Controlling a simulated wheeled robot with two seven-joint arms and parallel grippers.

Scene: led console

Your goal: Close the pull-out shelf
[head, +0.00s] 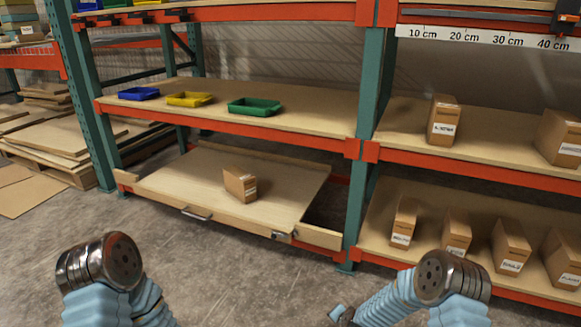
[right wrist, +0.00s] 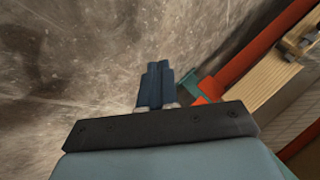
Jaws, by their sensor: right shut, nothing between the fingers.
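The pull-out shelf (head: 165,180) is a wooden board with a low front edge, in the lower left bay of the rack in the head view. It stands out past the orange beam toward me. A metal handle (head: 196,215) sits on its front edge, and a small metal fitting (head: 284,235) is near its right end. A cardboard box (head: 238,184) stands on the board. My right gripper (right wrist: 155,84) is shut and empty over the concrete floor, apart from the shelf. It shows only partly at the bottom of the head view. My left arm shows at lower left, its gripper out of frame.
Blue, yellow and green bins (head: 254,106) stand on the shelf above. A green upright (head: 362,190) borders the bay on the right, with boxes (head: 456,232) beyond it. Pallets with cardboard (head: 60,140) lie at left. The floor (head: 215,275) in front is clear.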

